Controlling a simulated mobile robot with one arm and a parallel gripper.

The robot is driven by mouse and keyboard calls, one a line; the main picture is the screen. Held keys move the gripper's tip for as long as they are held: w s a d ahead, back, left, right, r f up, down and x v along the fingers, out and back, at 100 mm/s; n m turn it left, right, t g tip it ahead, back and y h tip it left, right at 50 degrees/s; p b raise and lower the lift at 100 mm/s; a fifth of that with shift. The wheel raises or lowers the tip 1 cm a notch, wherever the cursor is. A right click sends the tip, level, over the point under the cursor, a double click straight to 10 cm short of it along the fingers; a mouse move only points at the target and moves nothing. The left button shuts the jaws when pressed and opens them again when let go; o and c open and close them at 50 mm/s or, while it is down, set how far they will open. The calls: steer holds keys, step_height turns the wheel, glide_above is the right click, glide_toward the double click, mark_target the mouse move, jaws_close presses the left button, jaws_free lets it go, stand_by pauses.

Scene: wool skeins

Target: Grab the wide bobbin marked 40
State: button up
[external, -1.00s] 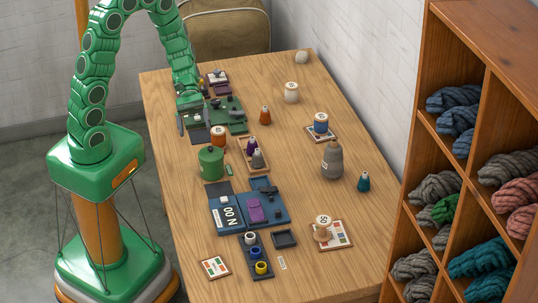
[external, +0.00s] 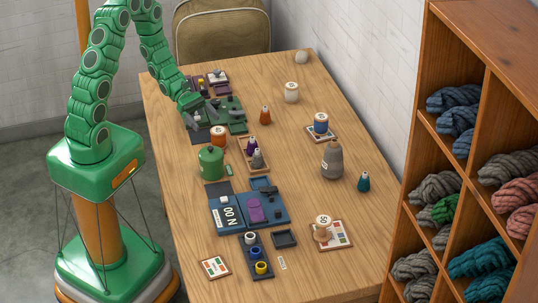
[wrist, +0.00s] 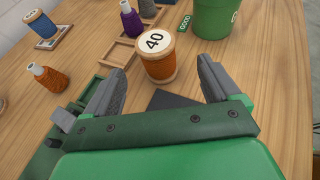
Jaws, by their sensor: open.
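The wide bobbin marked 40 (wrist: 158,66) stands upright on the table, wound with orange thread between wooden ends. In the external view the bobbin (external: 218,143) is just beyond my gripper (external: 203,117), toward the camera. In the wrist view my gripper (wrist: 160,68) is open and empty. Its two grey fingers point toward the bobbin, one to either side of it in the picture. The bobbin's near side lies just past the fingertips, and I cannot tell whether they touch it.
A green canister (external: 210,163) stands close to the bobbin. A wooden tray (external: 244,145) with purple and grey cones (external: 257,160) is on the other side. An orange cone (wrist: 50,78) stands to the left in the wrist view. Dark trays (external: 232,107) lie under the gripper.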

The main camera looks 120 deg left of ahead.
mark_target(213, 128)
steer(key=shift+a+x, duration=0.15)
steer(key=shift+x, duration=1.5)
steer(key=shift+a+x, duration=0.1)
steer(key=shift+x, duration=1.55)
steer(key=c, duration=1.1)
steer(key=shift+r, duration=0.1)
steer(key=shift+r, duration=4.95)
